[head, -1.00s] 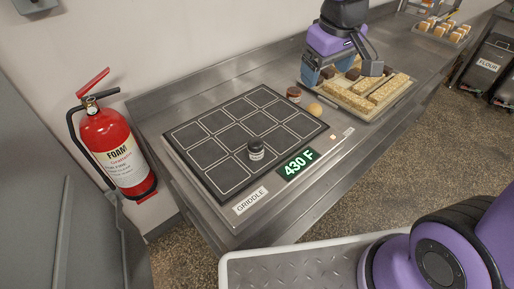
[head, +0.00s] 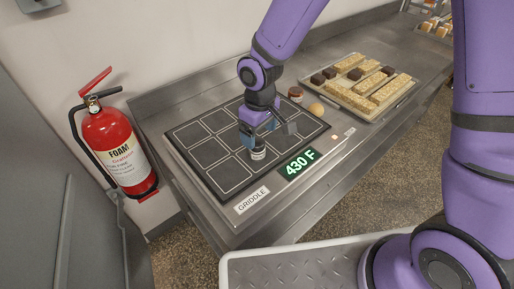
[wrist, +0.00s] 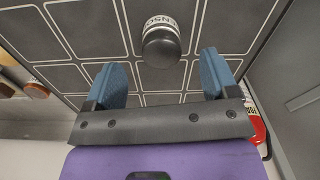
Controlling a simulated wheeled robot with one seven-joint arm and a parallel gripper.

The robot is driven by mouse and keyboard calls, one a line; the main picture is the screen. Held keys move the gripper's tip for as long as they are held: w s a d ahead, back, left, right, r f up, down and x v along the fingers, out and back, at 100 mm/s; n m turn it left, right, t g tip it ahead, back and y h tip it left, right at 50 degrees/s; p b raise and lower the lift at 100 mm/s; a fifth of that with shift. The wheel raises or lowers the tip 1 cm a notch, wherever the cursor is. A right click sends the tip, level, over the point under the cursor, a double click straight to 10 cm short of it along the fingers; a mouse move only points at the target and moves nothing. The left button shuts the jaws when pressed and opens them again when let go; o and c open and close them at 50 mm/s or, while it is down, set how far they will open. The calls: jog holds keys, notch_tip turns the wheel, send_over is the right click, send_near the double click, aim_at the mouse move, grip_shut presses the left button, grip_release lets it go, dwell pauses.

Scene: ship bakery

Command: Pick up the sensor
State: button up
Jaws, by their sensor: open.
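The sensor (head: 258,154) is a small dark cylinder with a white label band, standing on the black gridded griddle (head: 205,154). In the wrist view the sensor (wrist: 161,46) shows from above, with part of its label lettering readable. My gripper (head: 268,135) is over the griddle, close above and behind the sensor, and partly covers its top in the head view. In the wrist view my gripper (wrist: 162,78) has its blue fingers spread apart. The sensor lies just beyond the fingertips, roughly centred between them, and nothing is held.
The griddle's display (head: 299,164) reads 430 F. A brown-and-red jar (head: 295,94) and a round tan item (head: 316,109) sit at the griddle's far right edge. A tray (head: 372,117) of bars stands further right. A red fire extinguisher (head: 116,150) hangs at left.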

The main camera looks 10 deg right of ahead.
aim_at(257, 148)
jog(key=shift+w+a+f, duration=0.15)
jog(key=shift+f, duration=1.6)
jog(key=shift+w+a+f, duration=0.1)
jog(key=shift+a+f, duration=0.05)
jog(key=shift+f, duration=1.6)
jog(key=shift+c, duration=0.5)
jog(key=c, duration=1.1)
jog(key=shift+r, duration=0.1)
